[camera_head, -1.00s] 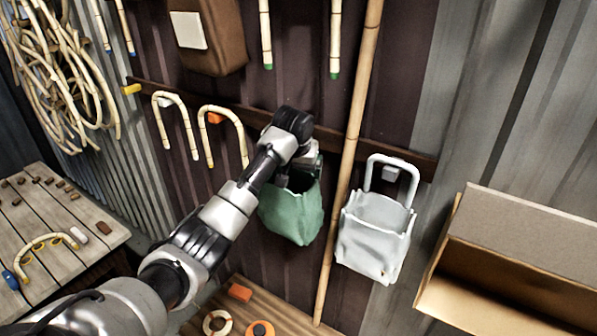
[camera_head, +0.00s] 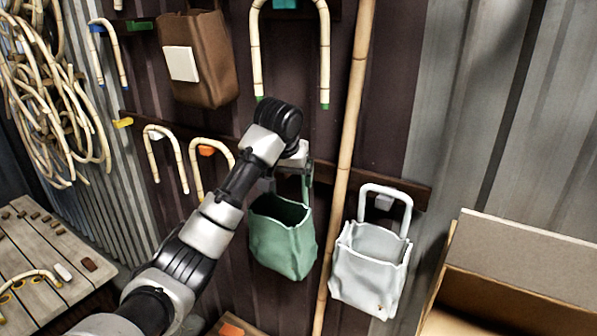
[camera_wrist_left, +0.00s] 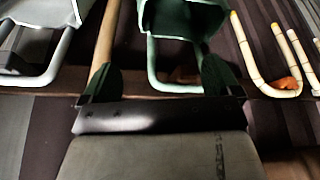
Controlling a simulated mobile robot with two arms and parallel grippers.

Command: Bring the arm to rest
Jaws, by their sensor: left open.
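My left arm comes in from the lower left in the head view. My left gripper (camera_head: 293,168) is open, just above the mouth of the green bag (camera_head: 283,240). The bag hangs upright against the dark wall; the gripper partly hides its handle. In the left wrist view, the two dark green fingers stand wide apart (camera_wrist_left: 158,82). The green bag's U-shaped handle (camera_wrist_left: 175,87) shows between and beyond them, and nothing is gripped. Whether a finger touches the handle I cannot tell. My right gripper is not in view.
A white bag (camera_head: 368,270) hangs to the right, and a bamboo pole (camera_head: 346,135) stands between the bags. Bent rattan handles (camera_head: 165,135) and a brown bag (camera_head: 196,85) hang on the wall. An open cardboard box (camera_head: 520,262) is at lower right, a wooden table (camera_head: 40,250) at left.

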